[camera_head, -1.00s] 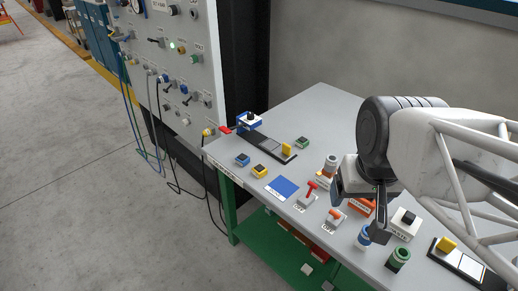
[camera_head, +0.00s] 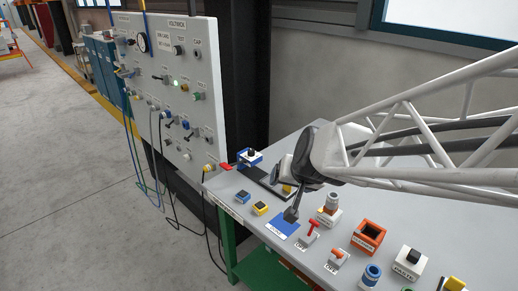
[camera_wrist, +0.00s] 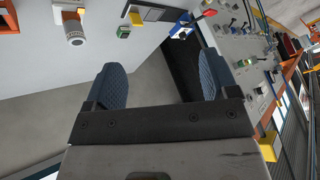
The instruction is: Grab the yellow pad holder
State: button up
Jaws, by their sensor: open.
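A small yellow block with a dark top (camera_head: 260,208), which fits the yellow pad holder, sits on the bench near its left edge. A similar blue block (camera_head: 242,196) is beside it. Another yellow piece (camera_head: 287,189) stands at the near end of a dark rail, partly hidden by my arm; it seems to be the yellow piece in the wrist view (camera_wrist: 136,18). My gripper (camera_head: 291,214) appears above the blue square (camera_head: 283,229), right of the yellow block. In the wrist view my gripper (camera_wrist: 160,82) has its fingers wide apart with nothing between them.
A red T-handle (camera_head: 312,228), an orange-handled switch (camera_head: 338,257), an orange box (camera_head: 368,236) and a blue ring-topped part (camera_head: 371,274) stand to the right. A blue-and-white block (camera_head: 250,156) sits at the rail's far end. The upright panel (camera_head: 180,100) borders the bench's left end.

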jog(key=w+a+f+m+t, duration=0.2)
jog(key=w+a+f, duration=0.25)
jog(key=w, duration=0.55)
jog(key=m+t+h, duration=0.3)
jog(key=h, duration=0.1)
send_over(259, 207)
jog(key=s+a, duration=0.2)
jog(key=s, duration=0.1)
notch_tip(259, 207, down, 7)
jog(key=a+f+m+h, duration=0.1)
jog(key=f+h, duration=0.2)
jog(key=f, duration=0.1)
jog(key=a+f+h, duration=0.1)
jog(key=f+h, duration=0.2)
jog(key=f, duration=0.2)
jog(key=s+a+f+m+h, duration=0.1)
jog(key=f+h, duration=0.1)
jog(key=f, duration=0.3)
jog(key=shift+f+m+g+h, duration=0.1)
jog(key=shift+m+g+h, duration=0.2)
jog(key=shift+g+h, duration=0.1)
jog(key=shift+s+f+h, duration=0.4)
jog(key=shift+f+h, duration=0.1)
jog(key=shift+w, duration=0.1)
jog(key=shift+x, duration=1.2)
jog(key=shift+d+f, duration=0.1)
jog(key=shift+x, duration=2.5)
